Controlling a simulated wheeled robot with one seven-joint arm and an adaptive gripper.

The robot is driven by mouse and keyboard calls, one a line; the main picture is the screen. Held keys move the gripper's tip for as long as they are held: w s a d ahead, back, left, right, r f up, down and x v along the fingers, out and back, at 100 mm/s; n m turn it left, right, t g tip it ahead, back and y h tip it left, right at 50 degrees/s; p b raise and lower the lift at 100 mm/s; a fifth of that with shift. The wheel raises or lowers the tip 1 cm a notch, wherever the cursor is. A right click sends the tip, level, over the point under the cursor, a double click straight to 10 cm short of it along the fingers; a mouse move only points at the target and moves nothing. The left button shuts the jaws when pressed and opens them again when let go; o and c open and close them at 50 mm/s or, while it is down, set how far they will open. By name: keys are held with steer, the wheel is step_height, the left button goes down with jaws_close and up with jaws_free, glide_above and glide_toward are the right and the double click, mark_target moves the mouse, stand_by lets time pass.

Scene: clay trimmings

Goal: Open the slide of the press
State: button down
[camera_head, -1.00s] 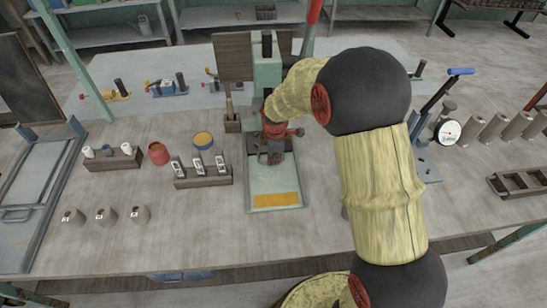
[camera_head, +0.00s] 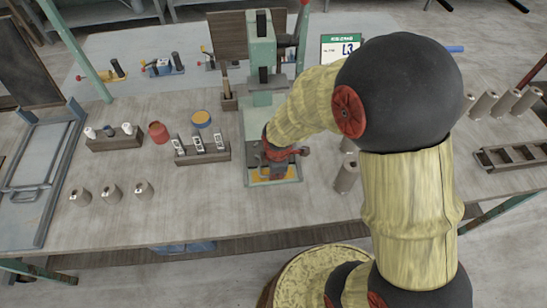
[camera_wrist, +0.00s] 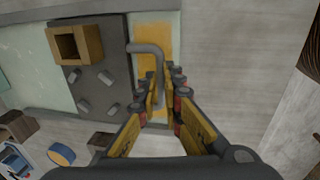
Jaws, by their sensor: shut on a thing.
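The press (camera_head: 262,48) is a pale green column on a flat green bed (camera_head: 249,125) with a yellow strip at its front end (camera_wrist: 158,30). Its slide is a dark grey plate (camera_wrist: 100,85) with a square wooden box (camera_wrist: 75,44) and several bolts on it. A bent grey handle (camera_wrist: 146,48) sticks out from the slide over the yellow strip. My gripper (camera_wrist: 163,88) is shut on the handle's straight bar. In the head view my gripper (camera_head: 278,168) is low over the front of the bed, and my arm hides part of it.
Grey cylinders (camera_head: 347,176) stand close to the right of the bed, partly behind my arm.

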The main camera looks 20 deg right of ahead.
steer(key=shift+s+a, duration=0.1)
steer(key=shift+s, duration=0.4)
steer(key=c, duration=1.9)
jaws_free()
steer(key=shift+r, duration=0.1)
steer(key=r, duration=0.4)
steer(key=s+r, duration=0.1)
steer(key=r, duration=0.2)
steer(key=s+r, duration=0.1)
steer(key=r, duration=0.3)
steer(key=shift+a+r, duration=0.15)
steer(key=shift+r, duration=0.15)
